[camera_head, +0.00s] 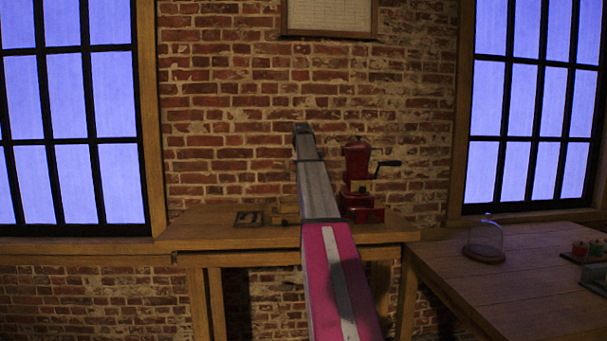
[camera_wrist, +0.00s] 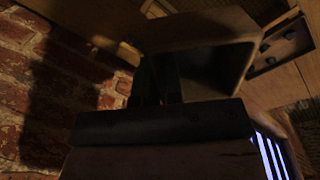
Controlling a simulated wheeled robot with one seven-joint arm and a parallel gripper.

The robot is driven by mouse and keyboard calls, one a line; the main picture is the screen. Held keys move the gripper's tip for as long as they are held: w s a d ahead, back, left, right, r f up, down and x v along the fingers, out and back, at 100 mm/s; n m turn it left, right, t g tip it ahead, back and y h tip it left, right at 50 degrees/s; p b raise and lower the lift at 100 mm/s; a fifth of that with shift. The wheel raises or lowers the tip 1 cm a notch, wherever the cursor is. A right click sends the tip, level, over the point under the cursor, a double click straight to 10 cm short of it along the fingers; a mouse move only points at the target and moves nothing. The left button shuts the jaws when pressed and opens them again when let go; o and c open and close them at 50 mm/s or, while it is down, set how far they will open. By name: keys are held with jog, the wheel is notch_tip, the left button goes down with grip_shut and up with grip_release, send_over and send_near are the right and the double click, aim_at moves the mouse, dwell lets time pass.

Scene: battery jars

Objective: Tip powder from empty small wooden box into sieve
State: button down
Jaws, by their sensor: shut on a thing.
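In the wrist view, a small wooden box (camera_wrist: 232,29) hangs at my gripper (camera_wrist: 158,82). Its open side faces partly toward the camera and its inside is dark; I cannot tell whether any powder is in it. The dark fingers are shut on the box's near wall. In the head view, my arm reaches away over the back bench, and its own length hides the gripper and the box. I cannot make out a sieve in either view.
A red hand-cranked grinder (camera_head: 357,170) stands on the wooden bench (camera_head: 205,228), close right of my arm. A small dark flat item (camera_head: 248,217) lies left of it. A glass dome (camera_head: 485,238) stands on the right table (camera_head: 520,285). A brick wall (camera_head: 230,110) is close behind.

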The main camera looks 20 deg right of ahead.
jog(key=t+h, duration=0.1)
jog(key=r+t+h, duration=0.1)
jog(key=h, duration=0.2)
jog(key=shift+s+a+r+t+h, duration=0.2)
jog(key=shift+s+a+t+h, duration=0.1)
jog(key=shift+s+a+t, duration=0.1)
jog(key=t+h, duration=0.1)
jog(key=a+t+h, duration=0.1)
jog(key=h, duration=0.1)
jog(key=s+t+h, duration=0.1)
jog(key=h, duration=0.1)
jog(key=shift+a+r, duration=0.3)
jog(key=shift+r, duration=0.05)
jog(key=t+h, duration=0.1)
jog(key=a+t+h, duration=0.1)
jog(key=h, duration=0.1)
jog(key=shift+s+a, duration=0.3)
jog(key=shift+s, duration=0.1)
jog(key=shift+s+a+r+t+h, duration=0.1)
jog(key=shift+s+a+t+h, duration=0.15)
jog(key=shift+a+t+h, duration=0.45)
jog(key=shift+s+a+r+t+h, duration=0.15)
jog(key=shift+t+h, duration=0.25)
jog(key=shift+h, duration=0.6)
